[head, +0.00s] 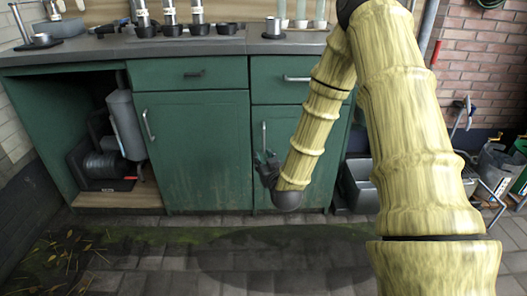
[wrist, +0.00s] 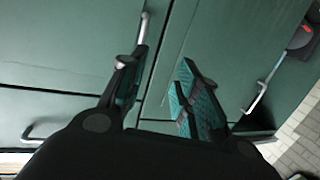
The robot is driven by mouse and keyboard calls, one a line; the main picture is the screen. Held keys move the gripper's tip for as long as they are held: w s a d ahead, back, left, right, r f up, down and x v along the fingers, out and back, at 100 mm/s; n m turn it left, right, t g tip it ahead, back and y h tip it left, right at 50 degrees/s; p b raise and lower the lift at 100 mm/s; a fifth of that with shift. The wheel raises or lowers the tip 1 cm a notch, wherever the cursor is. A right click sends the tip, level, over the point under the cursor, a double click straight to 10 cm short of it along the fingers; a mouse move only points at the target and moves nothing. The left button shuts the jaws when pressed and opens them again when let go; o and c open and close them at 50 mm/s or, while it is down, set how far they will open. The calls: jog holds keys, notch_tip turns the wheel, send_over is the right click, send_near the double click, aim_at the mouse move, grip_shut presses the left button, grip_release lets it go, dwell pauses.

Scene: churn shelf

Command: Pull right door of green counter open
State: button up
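The green counter (head: 205,50) stands ahead with its right door (head: 285,120) shut. That door has an upright metal handle (head: 264,136) near its left edge, which also shows in the wrist view (wrist: 144,30). My gripper (head: 265,165) is low in front of the door, around the handle's lower end. In the wrist view my gripper (wrist: 157,85) has its two fingers spread apart, with bare door front between them. The handle's end is close to the left finger's tip; I cannot tell whether they touch. My arm hides part of the door's right side.
The neighbouring door (head: 195,155) is shut, with its own handle (head: 148,125). A drawer (head: 280,80) sits above the right door. A grey crate (head: 358,185) stands right of the counter. The paving (head: 230,250) in front is clear.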

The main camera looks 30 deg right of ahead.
aim_at(264, 137)
jog(key=shift+m+t+h, duration=0.4)
jog(key=shift+t+h, duration=0.3)
jog(key=shift+t, duration=0.1)
jog(key=w+d+b, duration=0.2)
jog(key=w, duration=0.1)
jog(key=w+d+b, duration=0.2)
jog(key=w+b, duration=0.1)
jog(key=w+d+r+b, duration=0.1)
jog(key=w+d+b, duration=0.1)
jog(key=w, duration=0.1)
jog(key=shift+w+d+b, duration=0.3)
jog(key=shift+w, duration=0.1)
jog(key=shift+x, duration=0.85)
jog(key=shift+r, duration=0.1)
grip_shut()
